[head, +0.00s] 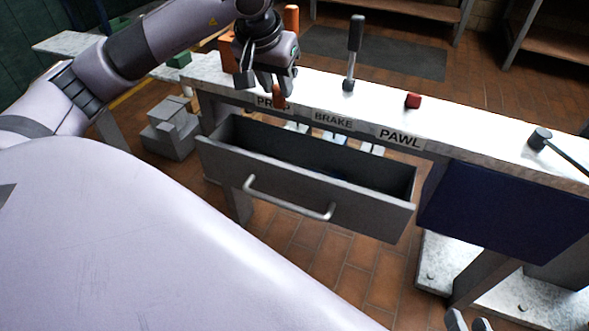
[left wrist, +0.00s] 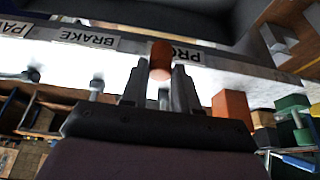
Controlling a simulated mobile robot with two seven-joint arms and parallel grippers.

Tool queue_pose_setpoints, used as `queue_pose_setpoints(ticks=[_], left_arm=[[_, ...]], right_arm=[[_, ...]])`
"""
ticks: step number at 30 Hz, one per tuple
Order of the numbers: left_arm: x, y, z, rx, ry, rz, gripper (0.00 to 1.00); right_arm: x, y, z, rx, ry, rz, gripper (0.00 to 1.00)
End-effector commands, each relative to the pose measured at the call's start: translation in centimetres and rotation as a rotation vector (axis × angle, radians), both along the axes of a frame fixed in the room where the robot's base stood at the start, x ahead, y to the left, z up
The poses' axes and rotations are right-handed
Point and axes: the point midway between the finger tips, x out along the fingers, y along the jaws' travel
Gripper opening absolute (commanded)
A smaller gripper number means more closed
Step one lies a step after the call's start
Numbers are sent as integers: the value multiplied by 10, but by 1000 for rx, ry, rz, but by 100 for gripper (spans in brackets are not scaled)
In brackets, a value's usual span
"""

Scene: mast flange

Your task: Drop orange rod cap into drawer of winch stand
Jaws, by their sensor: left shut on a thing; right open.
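My left gripper (head: 265,84) is shut on the orange rod cap (head: 279,97), whose lower end shows below the fingers. In the left wrist view the cap (left wrist: 160,57) sits between the fingertips (left wrist: 160,80). It is held near the stand's front edge, by the partly covered "PRO…" label, above the drawer's back left side. The grey drawer (head: 300,196) of the winch stand (head: 385,117) is pulled open, with a bar handle on its front; its inside is dark. Only the fingertips of my right gripper (head: 467,321) show at the bottom edge; it is open and empty.
On the stand top are an upright black-handled lever (head: 354,52), a red knob (head: 413,100) and another lever (head: 541,138) at right. An orange block (left wrist: 232,106) is beside my left gripper. A dark blue panel (head: 505,208) hangs right of the drawer.

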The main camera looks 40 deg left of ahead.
Motion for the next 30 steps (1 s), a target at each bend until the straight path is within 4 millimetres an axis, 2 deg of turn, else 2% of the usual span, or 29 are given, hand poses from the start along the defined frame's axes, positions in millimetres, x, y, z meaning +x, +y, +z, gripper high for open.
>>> queue_pose_setpoints(ticks=[1,5,12,16,23,30], left_arm=[[-1,0,-19,1,6,0,0],[-1,0,-55,1,7,0,0],[-1,0,-117,1,4,0,0],[-1,0,-136,1,2,-1,0],[0,0,-151,0,2,-1,0],[-1,0,-186,0,3,-1,0]], right_arm=[[1,3,-5,20,-1,7,43],[3,12,-7,76,-2,27,43],[0,-4,-10,-10,-103,1,43],[-1,-9,-8,-42,-141,-9,43],[-2,-13,-7,-65,-169,-15,43],[-5,-20,-7,-109,-229,-27,43]])
